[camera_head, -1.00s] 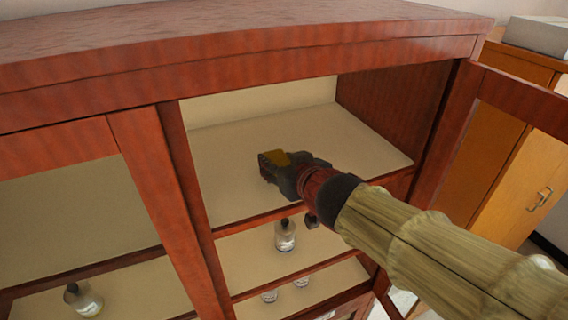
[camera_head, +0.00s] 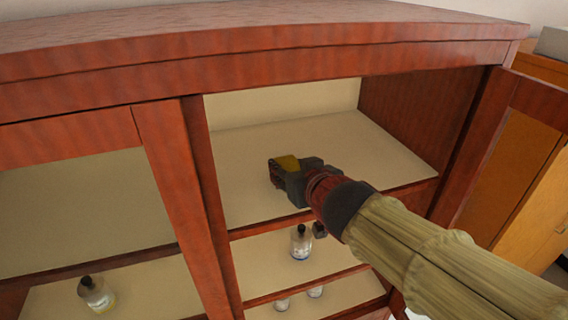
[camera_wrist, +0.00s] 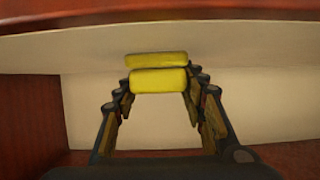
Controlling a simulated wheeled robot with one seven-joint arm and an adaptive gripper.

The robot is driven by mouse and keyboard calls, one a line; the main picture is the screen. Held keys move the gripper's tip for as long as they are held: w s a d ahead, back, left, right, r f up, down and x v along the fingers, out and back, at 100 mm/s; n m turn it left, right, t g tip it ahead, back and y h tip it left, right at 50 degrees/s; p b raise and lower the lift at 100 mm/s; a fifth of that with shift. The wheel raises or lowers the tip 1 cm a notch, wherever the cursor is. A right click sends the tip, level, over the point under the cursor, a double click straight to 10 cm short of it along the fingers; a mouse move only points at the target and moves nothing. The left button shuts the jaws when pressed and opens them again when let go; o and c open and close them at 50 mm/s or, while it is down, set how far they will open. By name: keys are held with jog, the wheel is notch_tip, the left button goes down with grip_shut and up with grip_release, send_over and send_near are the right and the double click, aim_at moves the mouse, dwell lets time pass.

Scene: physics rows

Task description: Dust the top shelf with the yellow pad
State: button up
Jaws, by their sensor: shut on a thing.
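The yellow pad (camera_head: 287,162) shows at the tip of my gripper (camera_head: 278,173), inside the open bay of the red-brown cabinet. My gripper is shut on the pad. In the wrist view, the pad (camera_wrist: 158,80) lies between my fingertips (camera_wrist: 160,85). A second yellow band sits just above it there; I cannot tell if it is a reflection or part of the pad. The top shelf (camera_head: 245,190) is a bare cream board around and below my gripper. The gripper is low over this shelf; whether the pad touches it I cannot tell.
A bottle (camera_head: 301,241) stands on the shelf below, and smaller glass items (camera_head: 282,303) stand lower. Another bottle (camera_head: 96,293) is behind the left door (camera_head: 165,165). An open door frame (camera_head: 480,150) is at the right. The cabinet top (camera_head: 290,45) overhangs the bay.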

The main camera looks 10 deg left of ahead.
aim_at(358, 165)
jog(key=shift+w+d+r+p, duration=0.1)
jog(key=shift+w+d+p, duration=0.3)
jog(key=shift+d+p, duration=0.4)
jog(key=shift+w+d+f+p, duration=0.1)
jog(key=shift+w+d+p, duration=0.35)
jog(key=shift+p, duration=0.5)
jog(key=shift+w+d+r+p, duration=0.1)
jog(key=shift+w+d+p, duration=0.2)
jog(key=shift+d+p, duration=0.5)
jog(key=shift+w+d+f+p, duration=0.2)
jog(key=shift+w+d+p, duration=0.25)
jog(key=shift+d+p, duration=0.25)
jog(key=shift+w+d+r, duration=0.1)
jog(key=shift+w+d, duration=0.95)
jog(key=shift+d, duration=0.65)
jog(key=shift+w+d+f, duration=0.1)
jog(key=shift+w+d, duration=0.95)
jog(key=shift+d, duration=0.6)
jog(key=shift+w+d+r, duration=0.1)
jog(key=shift+w+d, duration=0.95)
jog(key=shift+d, duration=0.65)
jog(key=shift+s+a, duration=0.55)
jog(key=shift+a, duration=0.3)
jog(key=shift+s+a, duration=0.55)
jog(key=shift+a, duration=0.3)
